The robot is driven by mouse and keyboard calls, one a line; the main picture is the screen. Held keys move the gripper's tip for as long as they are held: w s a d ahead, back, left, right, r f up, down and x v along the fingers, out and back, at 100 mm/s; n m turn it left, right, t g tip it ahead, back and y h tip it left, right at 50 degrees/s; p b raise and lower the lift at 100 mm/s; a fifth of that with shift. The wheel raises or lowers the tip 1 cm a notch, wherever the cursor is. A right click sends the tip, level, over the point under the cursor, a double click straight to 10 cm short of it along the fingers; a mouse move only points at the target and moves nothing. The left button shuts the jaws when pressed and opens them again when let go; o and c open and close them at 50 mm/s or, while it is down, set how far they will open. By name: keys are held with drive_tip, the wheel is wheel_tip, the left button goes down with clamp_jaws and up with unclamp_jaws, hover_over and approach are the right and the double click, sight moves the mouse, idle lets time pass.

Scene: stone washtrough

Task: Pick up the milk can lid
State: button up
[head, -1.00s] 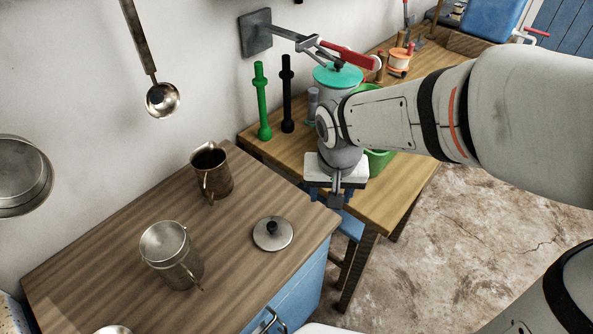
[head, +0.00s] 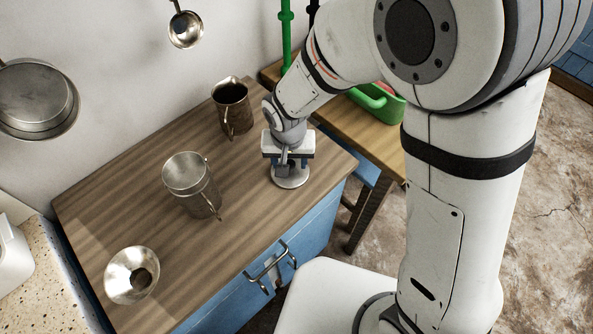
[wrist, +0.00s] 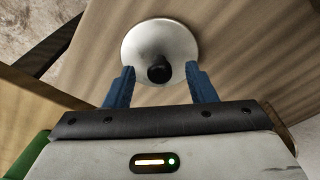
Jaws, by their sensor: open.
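The milk can lid (head: 292,178) is a round, pale metal disc lying on the wooden counter near its right end. In the wrist view the lid (wrist: 160,42) shows its dark round knob (wrist: 159,70) at the near side of the disc. My gripper (head: 287,168) is over the lid and hides part of it in the head view. In the wrist view my gripper's blue fingers (wrist: 160,72) are open, one on each side of the knob, with gaps on both sides. The height of the fingertips against the knob is hard to tell.
A dark-filled metal jug (head: 232,104) stands behind and left of the lid. A metal can with a handle (head: 191,184) stands further left, and a metal funnel-like piece (head: 132,275) lies near the front left. A green bin (head: 378,105) sits on the side table.

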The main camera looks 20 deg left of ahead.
drive_tip(key=shift+f, duration=0.45)
drive_tip(key=c, duration=1.1)
